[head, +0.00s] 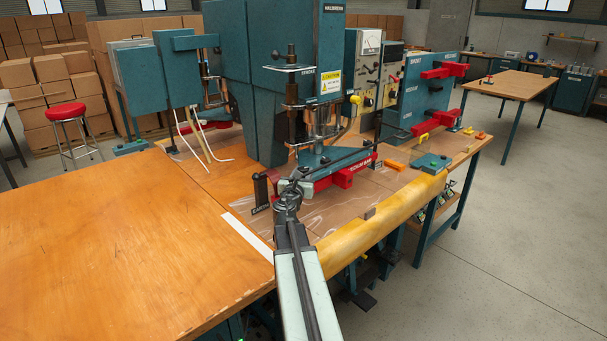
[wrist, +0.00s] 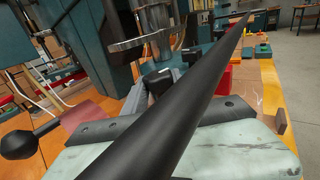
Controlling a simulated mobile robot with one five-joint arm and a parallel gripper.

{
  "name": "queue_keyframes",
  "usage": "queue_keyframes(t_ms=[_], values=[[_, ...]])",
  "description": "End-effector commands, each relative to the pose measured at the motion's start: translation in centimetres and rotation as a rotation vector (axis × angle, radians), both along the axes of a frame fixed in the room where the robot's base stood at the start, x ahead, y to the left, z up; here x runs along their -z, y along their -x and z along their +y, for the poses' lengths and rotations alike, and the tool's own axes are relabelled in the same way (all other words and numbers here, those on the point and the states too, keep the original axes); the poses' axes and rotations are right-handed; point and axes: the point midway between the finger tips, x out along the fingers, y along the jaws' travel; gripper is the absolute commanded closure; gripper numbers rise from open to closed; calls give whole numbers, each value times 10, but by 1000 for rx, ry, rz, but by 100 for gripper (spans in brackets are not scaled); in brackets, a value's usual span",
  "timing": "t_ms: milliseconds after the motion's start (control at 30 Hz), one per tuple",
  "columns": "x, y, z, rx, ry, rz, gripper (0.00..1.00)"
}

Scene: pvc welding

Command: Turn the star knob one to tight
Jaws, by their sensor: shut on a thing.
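My gripper (head: 291,187) is at the front left end of the red bar on the teal press (head: 269,110). It is shut on a small dark thing there, which appears to be the star knob; its outline is mostly hidden by the jaws. In the wrist view a long black rod (wrist: 190,110) crosses in front and covers much of the jaws. A black piece with a pale mark (wrist: 157,79) shows just past the jaw area. I cannot tell how far the knob is turned.
A black post marked EARTH (head: 261,190) stands close to the left of my gripper. The red bar (head: 335,180) runs away to the right. A black ball knob (wrist: 18,144) shows at left in the wrist view. The wooden table (head: 110,245) is clear at left.

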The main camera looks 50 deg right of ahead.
Motion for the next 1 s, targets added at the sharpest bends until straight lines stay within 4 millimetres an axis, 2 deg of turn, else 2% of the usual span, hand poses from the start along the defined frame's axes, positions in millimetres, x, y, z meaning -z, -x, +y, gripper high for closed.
queue_keyframes(t_ms=[500, 533, 600, 1000], values=[[0, 1, -1, 23, 1, 1, 100], [0, 1, -1, 23, 1, 0, 62], [0, 1, -1, 23, 1, 1, 45], [0, 3, 6, 20, 1, 1, 45]])
